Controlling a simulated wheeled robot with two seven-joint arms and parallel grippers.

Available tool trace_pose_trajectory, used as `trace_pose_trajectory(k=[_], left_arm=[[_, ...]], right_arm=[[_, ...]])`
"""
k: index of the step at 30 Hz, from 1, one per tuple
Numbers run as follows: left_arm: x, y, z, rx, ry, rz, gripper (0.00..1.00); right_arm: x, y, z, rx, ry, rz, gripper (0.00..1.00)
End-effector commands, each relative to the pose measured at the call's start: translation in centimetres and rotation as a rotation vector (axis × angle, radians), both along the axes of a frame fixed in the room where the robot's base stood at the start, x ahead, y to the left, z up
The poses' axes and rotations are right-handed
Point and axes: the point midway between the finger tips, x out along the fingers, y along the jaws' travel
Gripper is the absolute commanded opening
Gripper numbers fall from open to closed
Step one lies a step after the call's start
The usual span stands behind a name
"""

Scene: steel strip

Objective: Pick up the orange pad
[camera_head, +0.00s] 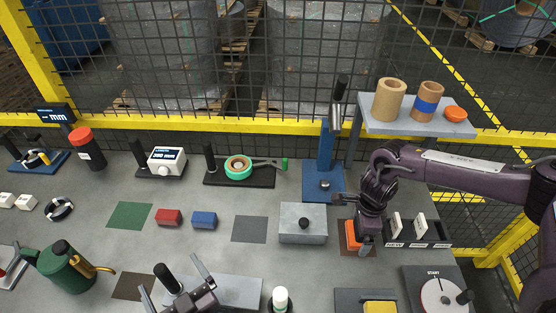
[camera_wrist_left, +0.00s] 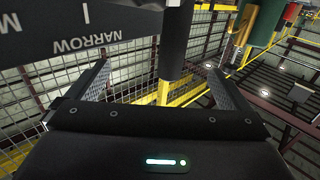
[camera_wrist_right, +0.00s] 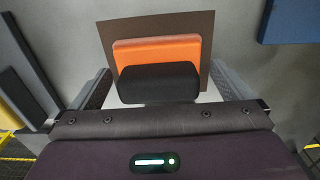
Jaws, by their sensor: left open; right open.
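The orange pad (camera_head: 353,235) lies on a brown mat (camera_head: 372,250) right of the table's centre, partly hidden by my right gripper (camera_head: 356,222). In the right wrist view the orange pad (camera_wrist_right: 157,50) is a rounded block with a black grip (camera_wrist_right: 158,82) on its near side. My right gripper is open, with one finger on each side of the black grip. No clear contact shows. My left gripper (camera_head: 175,284) is open at the front, left of centre. A black post (camera_head: 166,277) stands between its fingers, and it also shows in the left wrist view (camera_wrist_left: 176,40).
A grey block with a black knob (camera_head: 303,224) stands left of the pad. A black holder with white cards (camera_head: 420,230) is on its right, a blue stand (camera_head: 323,160) behind. Red (camera_head: 169,217) and blue blocks (camera_head: 204,220) lie left of centre. A shelf (camera_head: 400,127) is at back right.

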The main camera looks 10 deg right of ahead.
Motion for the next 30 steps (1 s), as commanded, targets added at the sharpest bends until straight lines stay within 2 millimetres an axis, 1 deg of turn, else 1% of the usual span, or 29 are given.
trace_pose_trajectory(k=[4, 12, 15, 20, 23, 26, 30], left_arm=[[0.0, 0.0, 0.0, 0.0, 0.0, 0.0, 1.0], [0.0, 0.0, 0.0, 0.0, 0.0, 0.0, 1.0], [0.0, 0.0, 0.0, 0.0, 0.0, 0.0, 1.0], [0.0, 0.0, 0.0, 0.0, 0.0, 0.0, 1.0], [0.0, 0.0, 0.0, 0.0, 0.0, 0.0, 1.0], [0.0, 0.0, 0.0, 0.0, 0.0, 0.0, 1.0], [0.0, 0.0, 0.0, 0.0, 0.0, 0.0, 1.0]], right_arm=[[0.0, 0.0, 0.0, 0.0, 0.0, 0.001, 0.99], [0.0, 0.0, 0.0, 0.0, 0.0, 0.001, 0.63], [0.0, 0.0, 0.1, 0.001, 0.0, 0.0, 0.54], [0.0, 0.0, 0.1, 0.001, -0.001, 0.0, 0.54], [0.1, 0.1, 0.8, 0.002, -0.003, 0.001, 0.54], [0.1, 0.1, 2.3, 0.002, -0.004, 0.001, 0.54], [0.1, 0.0, 5.3, 0.001, -0.004, 0.002, 0.54]])
